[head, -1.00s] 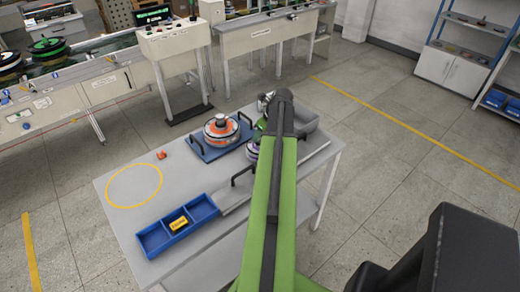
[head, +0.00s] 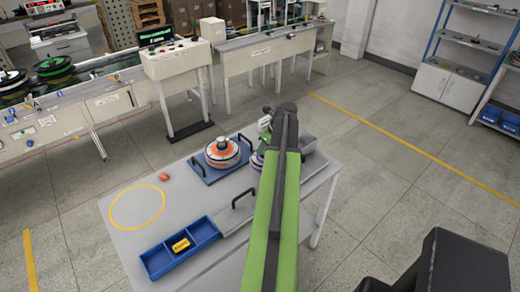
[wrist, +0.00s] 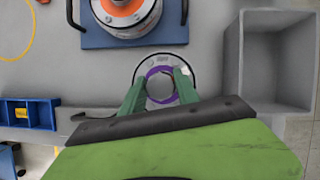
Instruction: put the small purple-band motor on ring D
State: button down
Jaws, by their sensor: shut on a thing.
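The small purple-band motor (wrist: 158,71) is a pale round body with a purple ring, seen from above in the wrist view. My gripper (wrist: 160,88) has its two green fingers on either side of it and is shut on it. In the head view the motor (head: 257,160) is mostly hidden behind my arm. I cannot tell whether it rests on the table or hangs just above it. A yellow ring (head: 111,207) is marked on the table's left part; no letter D is readable on it.
A larger orange-topped motor (head: 222,151) sits on a blue tray with black handles (head: 208,175), close beside the gripper. A grey bin (wrist: 278,60) stands to the right. A blue divided box (head: 157,262) lies at the front. The tabletop (head: 190,203) between ring and tray is mostly clear.

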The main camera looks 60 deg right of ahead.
jog(key=s+d+r+p, duration=0.5)
jog(key=d, duration=0.3)
jog(key=shift+s+r, duration=0.25)
jog(key=shift+r, duration=0.15)
jog(key=shift+a, duration=0.15)
